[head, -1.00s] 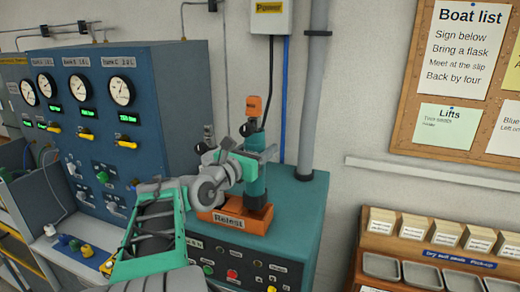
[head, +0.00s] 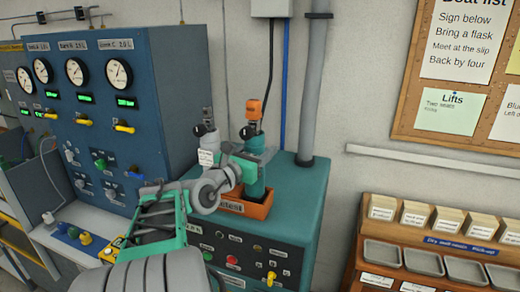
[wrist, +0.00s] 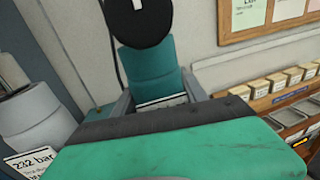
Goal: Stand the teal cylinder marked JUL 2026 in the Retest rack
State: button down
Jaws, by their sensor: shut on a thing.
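My gripper (head: 251,167) is shut on the teal cylinder (head: 256,188), which has a black knob and an orange piece at its top. The cylinder stands about upright at the right side of the orange Retest rack (head: 262,210); its foot is hidden behind the rack's front wall, so I cannot tell whether it touches the floor of the rack. In the wrist view, the teal cylinder (wrist: 147,68) is between my fingers (wrist: 160,97), with a white label partly covered. I cannot read JUL 2026 on it.
A pale grey cylinder (head: 208,142) with a white tag stands just left of the teal one; its tag reads 232 bar in the wrist view (wrist: 28,162). The rack is on a teal cabinet (head: 300,185), near a wall pipe (head: 308,90). A blue gauge panel (head: 150,130) is left.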

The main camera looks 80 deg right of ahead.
jog(key=shift+f, duration=0.4)
dwell(0.7)
jog(key=c, duration=1)
grip_release()
jog(key=shift+c, duration=0.2)
jog(key=o, duration=0.5)
jog(key=shift+f, duration=0.15)
jog(key=b+v, duration=0.2)
jog(key=v, duration=0.5)
jog(key=shift+w+a, duration=0.15)
jog(key=shift+a, duration=0.25)
